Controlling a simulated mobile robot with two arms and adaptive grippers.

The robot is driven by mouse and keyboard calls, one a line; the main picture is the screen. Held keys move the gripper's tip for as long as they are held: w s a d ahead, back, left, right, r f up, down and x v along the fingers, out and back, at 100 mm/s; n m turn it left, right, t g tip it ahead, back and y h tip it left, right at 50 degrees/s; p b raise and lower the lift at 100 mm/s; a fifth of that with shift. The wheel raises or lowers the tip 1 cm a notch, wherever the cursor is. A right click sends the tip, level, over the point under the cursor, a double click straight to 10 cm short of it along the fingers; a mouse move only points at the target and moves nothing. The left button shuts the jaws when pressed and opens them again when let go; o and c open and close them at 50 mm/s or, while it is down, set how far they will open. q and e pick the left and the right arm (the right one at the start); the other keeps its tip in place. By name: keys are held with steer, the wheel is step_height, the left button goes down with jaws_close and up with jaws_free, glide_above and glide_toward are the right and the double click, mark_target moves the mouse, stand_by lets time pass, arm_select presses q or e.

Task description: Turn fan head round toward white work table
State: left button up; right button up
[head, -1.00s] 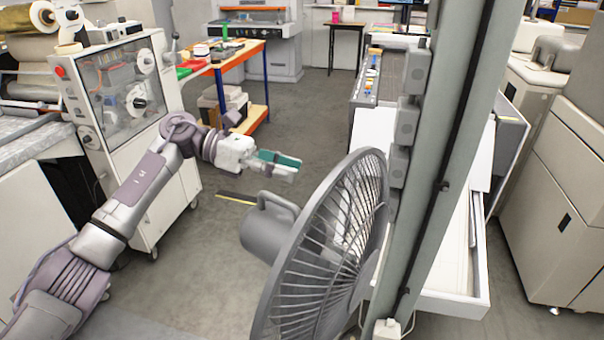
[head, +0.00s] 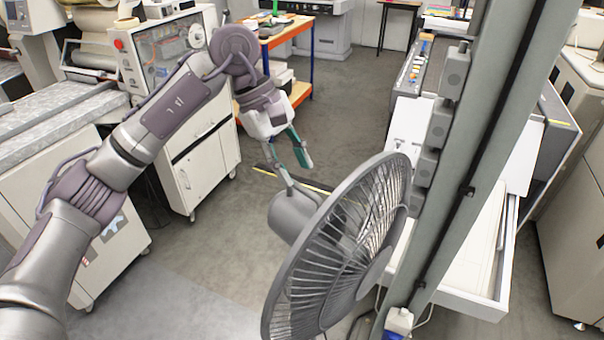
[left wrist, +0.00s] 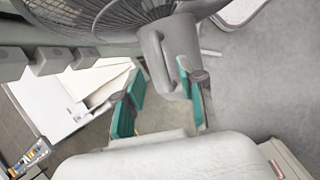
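The grey fan head (head: 345,245) has a round wire cage facing right and toward the lower right, with a motor housing (head: 292,213) behind it. The housing, with a loop handle, also shows in the left wrist view (left wrist: 174,62). My left gripper (head: 297,178) points down just above the housing. Its teal-padded fingers (left wrist: 162,92) are apart, with the handle near and beyond the fingertips; I cannot tell whether they touch it. White table-like surfaces (head: 487,262) lie behind the post at right; which is the work table is unclear. My right gripper is out of view.
A grey post (head: 478,150) with boxes on it stands close to the fan's right. A white wheeled cabinet (head: 205,165) and an orange-and-blue-legged bench (head: 299,70) stand behind my left arm. Grey floor (head: 215,262) is clear left of the fan.

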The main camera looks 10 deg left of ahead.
arm_select(q)
steer(key=shift+p+x, duration=0.45)
steer(key=shift+x, duration=1.6)
jaws_close()
